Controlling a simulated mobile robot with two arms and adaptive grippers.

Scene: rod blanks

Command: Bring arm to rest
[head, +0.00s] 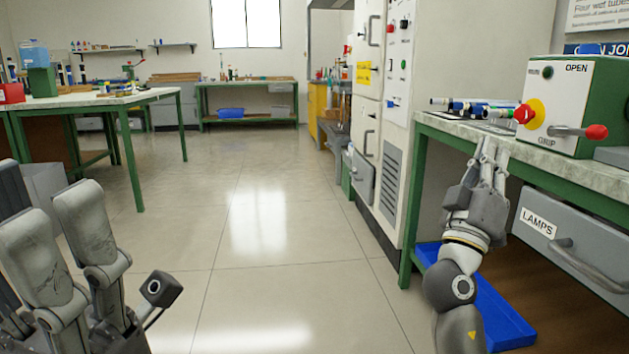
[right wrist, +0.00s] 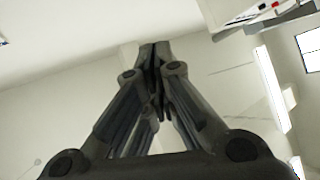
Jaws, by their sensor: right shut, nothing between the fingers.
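My right gripper (head: 492,146) is raised in front of the workbench edge at the right, with its fingers pointing up. Its fingertips are together in the right wrist view (right wrist: 155,55), with nothing between them. Behind them that view shows mostly pale wall and ceiling. My right arm (head: 462,285) comes up from the bottom of the head view. Grey jointed parts of my left arm and gripper (head: 62,225) fill the lower left corner, close to the camera.
The right workbench (head: 458,128) carries several rods (head: 470,107) and a green and white machine (head: 572,100) with a red-knobbed lever. A grey drawer (head: 575,240) marked LAMPS hangs below, above a blue tray (head: 495,310). The middle floor (head: 250,240) is clear.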

